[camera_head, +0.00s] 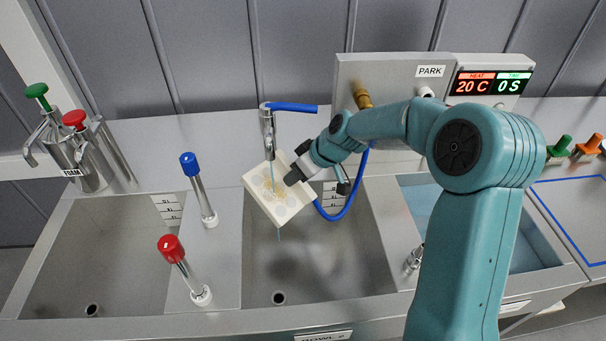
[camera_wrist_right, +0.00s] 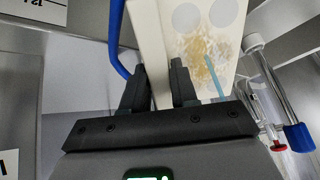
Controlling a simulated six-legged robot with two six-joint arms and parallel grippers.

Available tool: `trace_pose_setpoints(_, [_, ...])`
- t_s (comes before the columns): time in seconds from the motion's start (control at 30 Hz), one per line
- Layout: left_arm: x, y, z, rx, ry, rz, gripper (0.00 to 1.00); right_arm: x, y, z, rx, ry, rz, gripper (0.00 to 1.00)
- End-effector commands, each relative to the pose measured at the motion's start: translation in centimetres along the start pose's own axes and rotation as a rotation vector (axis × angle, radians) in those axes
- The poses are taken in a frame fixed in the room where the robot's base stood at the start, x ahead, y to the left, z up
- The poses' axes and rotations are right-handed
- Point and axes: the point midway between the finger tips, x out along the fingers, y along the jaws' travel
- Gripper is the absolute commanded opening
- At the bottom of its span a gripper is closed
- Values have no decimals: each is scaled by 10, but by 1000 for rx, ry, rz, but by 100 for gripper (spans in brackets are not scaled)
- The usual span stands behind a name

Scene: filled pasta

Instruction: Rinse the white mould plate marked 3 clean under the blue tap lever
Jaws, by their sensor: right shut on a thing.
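The white mould plate (camera_head: 278,203) is held tilted over the middle sink, with grey round hollows and yellowish-brown residue on its face. Its number cannot be read. My right gripper (camera_head: 290,177) is shut on the plate's edge; the right wrist view shows both fingers (camera_wrist_right: 160,88) clamping the plate (camera_wrist_right: 208,60). The tap (camera_head: 268,128) has its blue lever (camera_head: 291,107) pointing right. A thin blue stream (camera_head: 273,162) runs from the spout onto the plate, and drips from its lower corner. My left gripper is not in view.
The middle sink (camera_head: 340,280) is below the plate. A blue-topped post (camera_head: 189,164) and a red-topped post (camera_head: 171,249) stand left of it. Foam dispensers (camera_head: 75,150) are at the far left. A blue hose (camera_head: 335,217) loops behind my right arm, near a PARK panel (camera_head: 385,75).

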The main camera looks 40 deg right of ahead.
Motion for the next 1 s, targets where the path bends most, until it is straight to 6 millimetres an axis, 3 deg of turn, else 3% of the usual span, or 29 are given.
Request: trace_pose_setpoints(1.0, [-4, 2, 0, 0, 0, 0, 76, 11, -7, -17, 0, 2, 1, 0])
